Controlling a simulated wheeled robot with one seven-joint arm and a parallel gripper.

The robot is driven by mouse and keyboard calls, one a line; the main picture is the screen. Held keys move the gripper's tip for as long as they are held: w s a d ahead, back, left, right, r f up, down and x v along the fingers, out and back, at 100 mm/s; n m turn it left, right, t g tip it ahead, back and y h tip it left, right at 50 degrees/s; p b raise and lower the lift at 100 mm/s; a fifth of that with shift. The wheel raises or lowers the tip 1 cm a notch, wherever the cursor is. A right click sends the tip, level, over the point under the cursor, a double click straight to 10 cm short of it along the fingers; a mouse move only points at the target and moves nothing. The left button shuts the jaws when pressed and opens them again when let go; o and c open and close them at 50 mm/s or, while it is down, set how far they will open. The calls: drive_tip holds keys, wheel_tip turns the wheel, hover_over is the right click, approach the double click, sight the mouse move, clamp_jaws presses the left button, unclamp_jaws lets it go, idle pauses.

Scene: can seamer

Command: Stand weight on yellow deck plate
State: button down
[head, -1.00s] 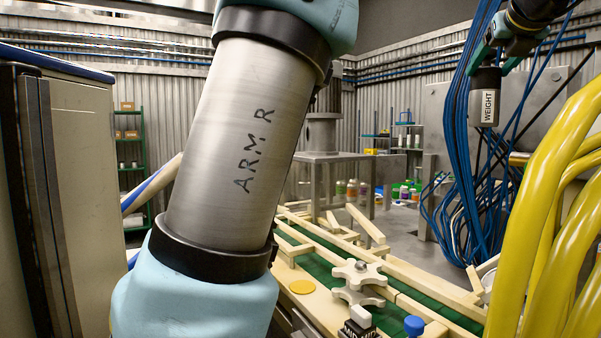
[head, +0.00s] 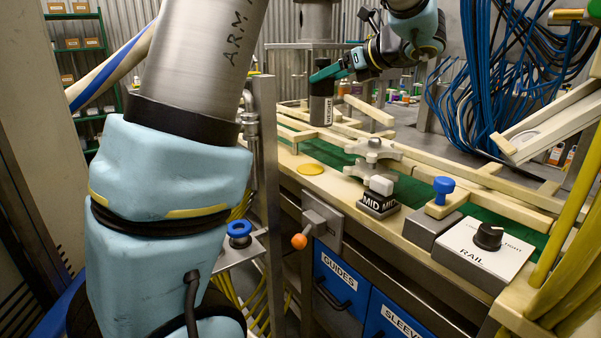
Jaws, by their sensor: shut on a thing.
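The weight (head: 321,106), a dark grey cylinder with a white label low on its side, hangs upright in my gripper (head: 326,78). My gripper is shut on its upper end, with green fingers showing at the left of the wrist. The yellow deck plate (head: 310,169) is a flat round disc on the pale deck. The weight is above and beyond it in the picture, apart from it. Nothing stands on the plate.
A white star wheel (head: 373,152) and a MID block (head: 379,205) stand right of the plate. A green conveyor (head: 325,152) with wooden rails runs behind. A blue knob (head: 443,187) and RAIL dial box (head: 484,249) are farther right. An orange-tipped lever (head: 300,241) sits below the plate.

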sight(323, 124)
drive_tip(key=shift+w+a+f, duration=0.1)
drive_tip(key=shift+a+f, duration=0.85)
drive_tip(key=shift+a, duration=0.15)
drive_tip(key=shift+y, duration=0.3)
wheel_tip(323, 124, down, 5)
drive_tip(key=shift+a+f, duration=0.15)
drive_tip(key=shift+f+p, duration=0.5)
drive_tip(key=shift+f, duration=1.85)
unclamp_jaws()
